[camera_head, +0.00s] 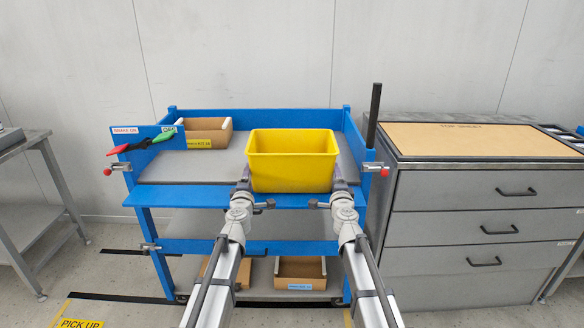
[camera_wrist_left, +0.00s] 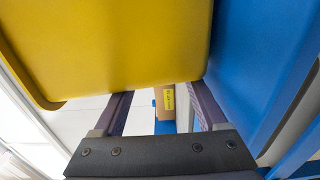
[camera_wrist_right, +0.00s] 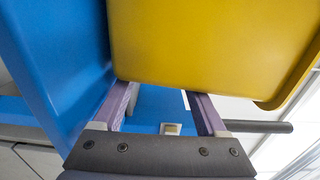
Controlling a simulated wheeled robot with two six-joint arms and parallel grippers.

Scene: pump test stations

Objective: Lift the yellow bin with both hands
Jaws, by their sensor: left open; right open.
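The yellow bin (camera_head: 292,171) stands upright at the front edge of the top shelf of the blue cart (camera_head: 240,197). My left gripper (camera_head: 244,178) is at the bin's left side and my right gripper (camera_head: 339,178) is at its right side. In the left wrist view the open fingers (camera_wrist_left: 160,108) are beside the yellow bin wall (camera_wrist_left: 110,45). In the right wrist view the open fingers (camera_wrist_right: 163,110) are beside the yellow wall (camera_wrist_right: 210,40). I cannot tell whether any finger touches the bin. The bin's far side and base are partly hidden.
A cardboard box (camera_head: 206,132) sits at the back left of the top shelf. Another cardboard box (camera_head: 300,272) is on the bottom shelf. A grey drawer cabinet (camera_head: 480,205) stands close on the right, and a grey table (camera_head: 30,195) on the left. A dark upright handle (camera_head: 374,112) rises at the cart's right.

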